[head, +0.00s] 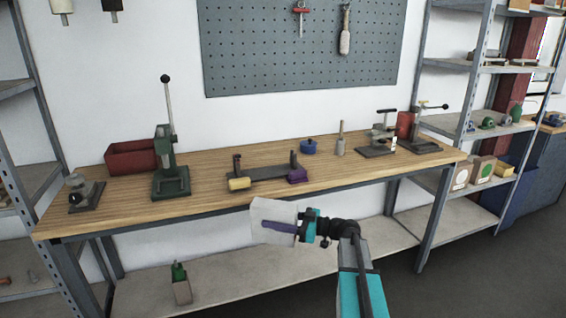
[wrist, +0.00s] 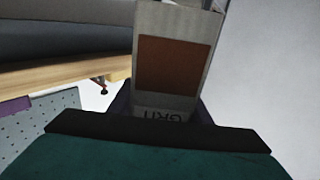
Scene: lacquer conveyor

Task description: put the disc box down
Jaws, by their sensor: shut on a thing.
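The disc box is a pale grey-white box (head: 268,211) held in the air in front of the workbench's front edge, in the head view. In the wrist view the disc box (wrist: 172,22) shows a brown-orange square and upside-down lettering that looks like GRIT. My gripper (head: 282,227) is shut on the disc box, with a purple finger lying across its near side. In the wrist view the dark fingers of my gripper (wrist: 165,104) sit on both sides of the box's near end. The box's far side is hidden.
The wooden workbench (head: 225,205) carries a green press (head: 169,170), a red bin (head: 130,156), a dark fixture (head: 262,174) and clamps (head: 380,140). Its front strip is mostly bare. At right, a shelf rack holds cartons with a white disc (head: 460,176) and a green disc (head: 483,169).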

